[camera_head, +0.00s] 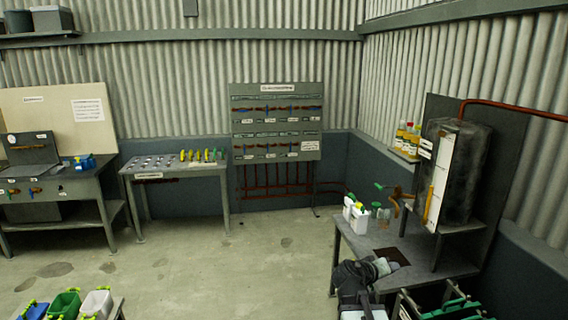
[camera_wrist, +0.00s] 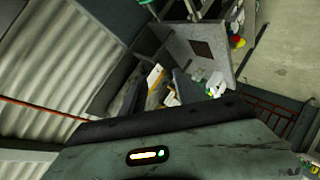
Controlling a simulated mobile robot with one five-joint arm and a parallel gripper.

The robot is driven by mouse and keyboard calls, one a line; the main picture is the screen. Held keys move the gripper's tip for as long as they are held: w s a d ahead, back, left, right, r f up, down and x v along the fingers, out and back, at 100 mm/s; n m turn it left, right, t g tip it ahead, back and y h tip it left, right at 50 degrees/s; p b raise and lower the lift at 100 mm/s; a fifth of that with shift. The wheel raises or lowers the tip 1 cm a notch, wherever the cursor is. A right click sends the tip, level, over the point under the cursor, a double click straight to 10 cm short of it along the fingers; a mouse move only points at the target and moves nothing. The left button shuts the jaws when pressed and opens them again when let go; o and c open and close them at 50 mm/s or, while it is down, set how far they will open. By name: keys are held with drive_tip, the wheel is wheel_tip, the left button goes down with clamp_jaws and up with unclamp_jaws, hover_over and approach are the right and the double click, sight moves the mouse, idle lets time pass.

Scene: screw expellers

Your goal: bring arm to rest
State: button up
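My arm shows at the bottom of the head view, in front of the right-hand workbench (camera_head: 445,262). Its dark end, with my gripper (camera_head: 372,270), overlaps the near edge of that bench in the picture. The fingertips are too dark and small to tell apart, and I see nothing clearly held. In the wrist view a grey housing of mine with a small lit slot fills the lower part. The same bench top (camera_wrist: 190,45) shows tilted beyond it.
The bench carries white bottles (camera_head: 357,215) and a dark tank (camera_head: 461,172) with a white front panel. Coloured bins (camera_head: 65,304) stand at bottom left. A table with yellow and green handles (camera_head: 175,168) stands by the back wall. The middle floor (camera_head: 235,265) is clear.

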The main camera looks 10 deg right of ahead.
drive_tip(key=s+a+f+g+y, duration=0.3)
drive_tip(key=s+a+f+y, duration=0.2)
drive_tip(key=a, duration=0.7)
drive_tip(key=s+a+f+n+g+y, duration=0.1)
drive_tip(key=s+a+f+g+y, duration=0.3)
drive_tip(key=s+a+f, duration=0.3)
drive_tip(key=a+f+y, duration=0.1)
drive_tip(key=a+f, duration=0.1)
drive_tip(key=a, duration=0.3)
drive_tip(key=shift+a+f+y, duration=0.2)
drive_tip(key=shift+a+y, duration=0.05)
drive_tip(key=shift+y, duration=0.15)
drive_tip(key=shift+s+d, duration=0.1)
